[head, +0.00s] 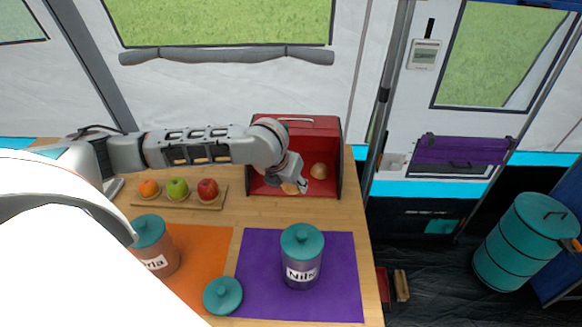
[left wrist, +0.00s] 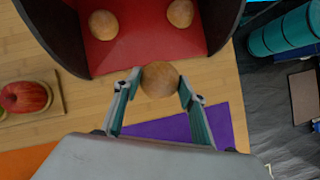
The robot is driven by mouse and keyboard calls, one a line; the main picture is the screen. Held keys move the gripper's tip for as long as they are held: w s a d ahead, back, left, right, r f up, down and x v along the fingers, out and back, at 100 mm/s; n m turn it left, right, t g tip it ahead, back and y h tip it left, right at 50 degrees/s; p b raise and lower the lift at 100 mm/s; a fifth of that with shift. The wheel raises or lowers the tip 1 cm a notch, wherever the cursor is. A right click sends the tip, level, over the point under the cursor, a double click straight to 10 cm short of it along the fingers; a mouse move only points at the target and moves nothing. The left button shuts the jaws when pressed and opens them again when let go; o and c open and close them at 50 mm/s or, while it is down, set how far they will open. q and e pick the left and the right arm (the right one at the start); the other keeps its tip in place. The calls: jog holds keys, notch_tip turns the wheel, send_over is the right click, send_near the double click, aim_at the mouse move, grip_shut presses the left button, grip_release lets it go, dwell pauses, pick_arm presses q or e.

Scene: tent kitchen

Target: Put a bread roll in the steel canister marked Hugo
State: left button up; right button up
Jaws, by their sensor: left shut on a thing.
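My left gripper (head: 298,187) is shut on a bread roll (left wrist: 160,79), just in front of the open red bread box (head: 294,124). The held roll sits between the fingertips in the left wrist view. Two more rolls lie inside the box in that view, one at the left (left wrist: 103,24) and one at the right (left wrist: 180,13). No label reading Hugo is visible; my left arm hides part of the table. A steel canister marked Nils (head: 301,262) stands lidded on the purple mat. My right gripper is not in view.
Another lidded canister (head: 158,255), its label partly hidden and ending in "rla", stands at the orange mat (head: 205,262). A loose teal lid (head: 222,296) lies between the mats. A fruit board (head: 213,204) is left of the box. The purple mat (head: 342,285) has bare room.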

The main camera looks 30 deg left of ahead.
pick_arm(q)
jog(key=shift+s+d+p, duration=0.15)
jog(key=shift+s+d, duration=0.35)
jog(key=shift+s, duration=0.35)
jog(key=shift+s+d+p, duration=0.15)
jog(key=shift+s+d, duration=0.4)
jog(key=shift+s, duration=0.3)
jog(key=shift+s+d+p, duration=0.15)
jog(key=shift+s+d, duration=0.35)
jog(key=shift+s, duration=0.35)
